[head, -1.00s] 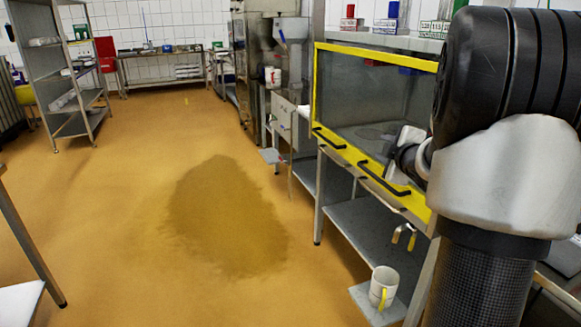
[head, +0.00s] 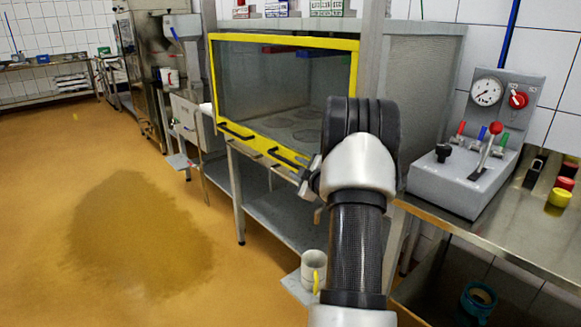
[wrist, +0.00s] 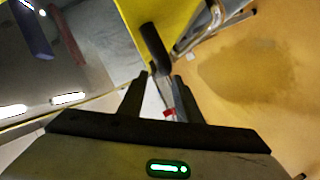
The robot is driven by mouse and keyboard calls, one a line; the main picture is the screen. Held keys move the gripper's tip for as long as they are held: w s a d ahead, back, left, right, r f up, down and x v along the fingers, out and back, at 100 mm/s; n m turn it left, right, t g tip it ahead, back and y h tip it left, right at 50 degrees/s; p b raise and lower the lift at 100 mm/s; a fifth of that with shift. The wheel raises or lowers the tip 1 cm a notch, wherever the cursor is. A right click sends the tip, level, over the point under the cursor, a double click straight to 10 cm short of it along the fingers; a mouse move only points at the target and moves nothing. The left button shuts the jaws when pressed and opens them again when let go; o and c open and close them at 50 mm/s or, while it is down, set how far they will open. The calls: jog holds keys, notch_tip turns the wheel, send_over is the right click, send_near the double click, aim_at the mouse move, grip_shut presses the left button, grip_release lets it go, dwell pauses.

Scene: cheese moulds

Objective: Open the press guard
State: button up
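The press guard (head: 340,43) is a clear panel in a yellow frame on the press box, and it looks shut in the head view. Its lower yellow edge carries two black bar handles, a farther one (head: 236,132) and a nearer one (head: 287,157). My gripper is at the right end of the nearer handle, mostly hidden by my arm in the head view. In the wrist view my gripper (wrist: 161,76) has its dark fingers apart. A black handle (wrist: 153,45) runs toward the gap between the fingertips; I cannot tell whether they touch it.
A control box (head: 465,175) with gauge, red knob and levers stands on the steel counter at right. A white mug (head: 313,268) stands on a low plate below the guard. A wet patch (head: 140,235) darkens the otherwise open floor at left.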

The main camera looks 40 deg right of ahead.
aim_at(293, 165)
jog(key=x, duration=0.6)
jog(key=shift+w+b, duration=0.15)
jog(key=shift+b, duration=0.15)
jog(key=shift+c, duration=0.4)
grip_shut()
